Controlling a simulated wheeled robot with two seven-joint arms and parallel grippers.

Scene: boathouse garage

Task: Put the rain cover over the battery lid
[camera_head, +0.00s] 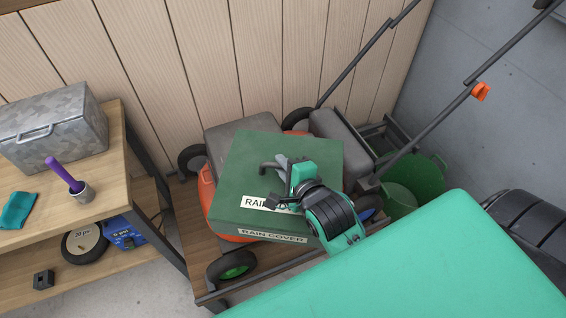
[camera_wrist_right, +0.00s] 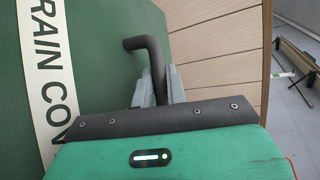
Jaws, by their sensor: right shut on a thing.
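The rain cover (camera_head: 247,175) is a dark green box-like cover with white "RAIN COVER" labels on its top and front side. It sits over the middle of an orange lawn mower (camera_head: 207,188) in the head view. My right gripper (camera_head: 277,167) is above the cover's top, shut on its dark bent handle. The right wrist view shows the handle (camera_wrist_right: 151,58) between the grey fingers, with the green top and label beside them. The battery lid cannot be made out; the cover hides that part of the mower. Whether the cover rests or hangs slightly above is unclear. My left gripper is out of view.
The mower stands on a low wooden platform (camera_head: 178,222). A green bucket (camera_head: 425,180) stands right of the mower. A plank wall is behind.

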